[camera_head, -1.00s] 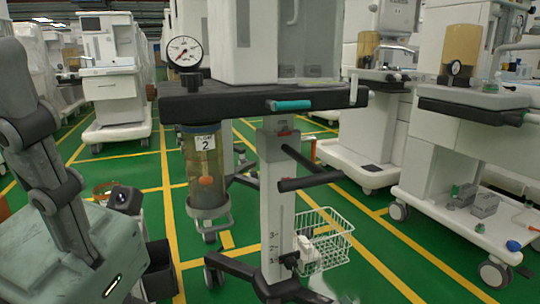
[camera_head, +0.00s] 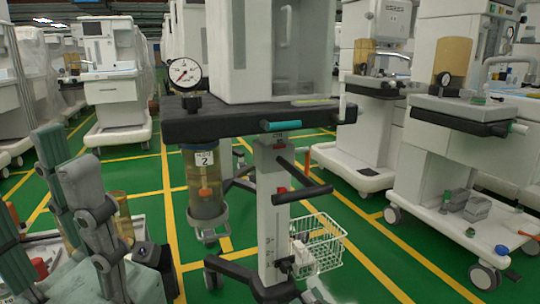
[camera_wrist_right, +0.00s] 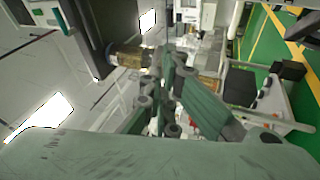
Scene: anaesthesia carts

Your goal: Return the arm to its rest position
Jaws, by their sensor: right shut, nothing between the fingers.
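My right gripper (camera_head: 64,160) is at the lower left of the head view, its grey-green fingers pointing up. It is shut and empty. In the right wrist view its fingers (camera_wrist_right: 170,75) come together ahead of the green gripper body. The gripper stands left of the near cart (camera_head: 270,215) and apart from it. My left gripper cannot be made out.
The near cart carries a black shelf (camera_head: 245,122), a gauge (camera_head: 184,72), a canister (camera_head: 203,185) and a wire basket (camera_head: 318,240). More carts (camera_head: 465,150) stand at the right and back left (camera_head: 112,75). Green floor with yellow lines (camera_head: 375,265) lies between them.

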